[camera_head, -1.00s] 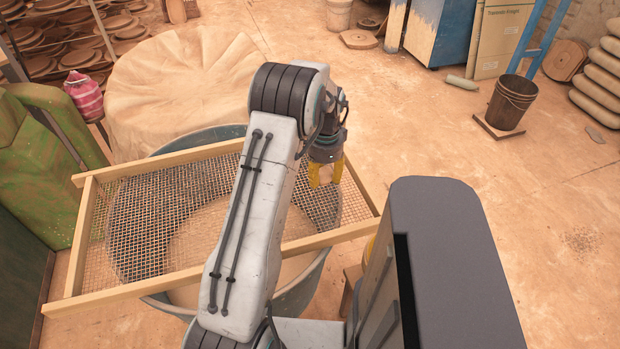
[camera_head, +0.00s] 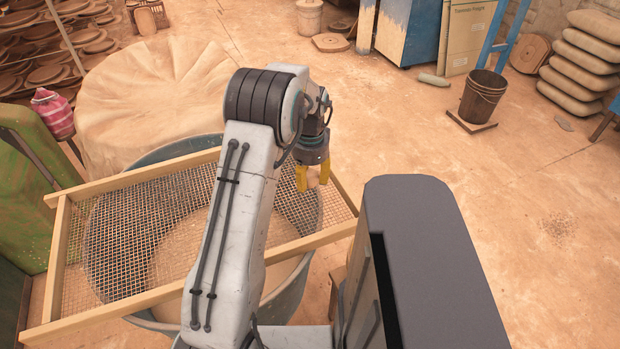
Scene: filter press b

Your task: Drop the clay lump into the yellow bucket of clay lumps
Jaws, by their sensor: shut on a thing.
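My gripper (camera_head: 313,178), with yellow fingers pointing down, hangs over the right part of a wood-framed mesh sieve (camera_head: 130,302). Its fingers are shut on a small tan thing that is hard to make out against the mesh and floor, taken to be the clay lump. The sieve lies tilted in the picture across a large grey-blue tub (camera_head: 290,298) holding pale material. The yellow bucket of clay lumps does not show clearly now; the area right of the sieve is hidden by my own dark body.
A wooden stool or stand (camera_head: 337,286) partly shows right of the tub. A cloth-covered round mound (camera_head: 150,95) is behind it. A dark bucket (camera_head: 482,97) stands on a board at the back right. The floor on the right is open.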

